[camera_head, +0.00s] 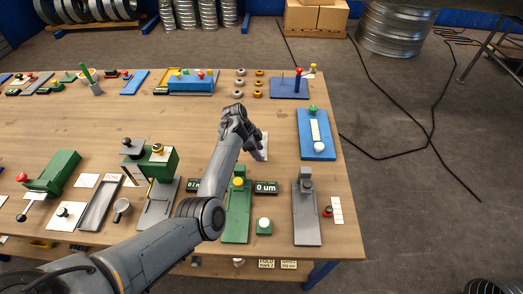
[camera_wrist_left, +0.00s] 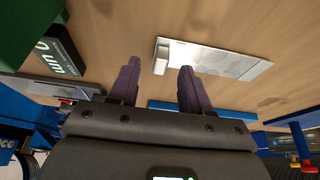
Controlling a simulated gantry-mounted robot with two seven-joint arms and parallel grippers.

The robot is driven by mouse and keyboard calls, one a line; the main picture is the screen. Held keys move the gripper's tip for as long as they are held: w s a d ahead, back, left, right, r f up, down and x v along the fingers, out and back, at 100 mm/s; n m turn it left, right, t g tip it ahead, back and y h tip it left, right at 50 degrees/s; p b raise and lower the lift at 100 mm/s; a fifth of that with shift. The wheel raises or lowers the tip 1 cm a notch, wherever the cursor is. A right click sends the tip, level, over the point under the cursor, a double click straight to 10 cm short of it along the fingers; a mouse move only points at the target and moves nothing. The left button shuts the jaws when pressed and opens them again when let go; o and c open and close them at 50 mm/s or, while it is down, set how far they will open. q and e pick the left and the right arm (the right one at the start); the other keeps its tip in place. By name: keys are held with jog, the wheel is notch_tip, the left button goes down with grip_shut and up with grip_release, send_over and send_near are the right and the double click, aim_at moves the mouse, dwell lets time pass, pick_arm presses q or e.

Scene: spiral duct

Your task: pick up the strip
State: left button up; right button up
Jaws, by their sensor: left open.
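A pale, flat, strip-like piece (camera_wrist_left: 222,62) lies on the wooden table in the left wrist view, with a small whitish block at its left end. In the head view part of it (camera_head: 265,142) shows beside my gripper, which partly hides it. My left gripper (camera_head: 258,154) is above the table at its right half, pointing down. In the left wrist view its two purple fingers (camera_wrist_left: 160,68) are spread apart and empty. The right finger overlaps the pale piece in the picture; I cannot tell the height between them. My right gripper is not in view.
A blue fixture (camera_head: 317,150) with a pale insert and green knob stands to the right. A green fixture (camera_head: 237,217), a black display (camera_head: 266,187) and a grey stand (camera_head: 306,218) are nearer. Small rings (camera_head: 259,83) lie farther back. The table's middle is clear.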

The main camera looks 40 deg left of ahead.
pick_arm(q)
jog(key=shift+x, duration=0.9)
grip_shut()
jog(key=shift+r, duration=0.45)
jog(key=r, duration=0.2)
jog(key=d+r, duration=0.1)
jog(key=shift+w+r+p, duration=0.15)
jog(key=shift+r+p, duration=0.2)
jog(key=shift+r, duration=0.05)
jog(key=w+d+r+p, duration=0.3)
jog(key=d+r+p, duration=0.5)
jog(key=r, duration=0.5)
jog(key=shift+d+r, duration=0.15)
jog(key=shift+d, duration=0.95)
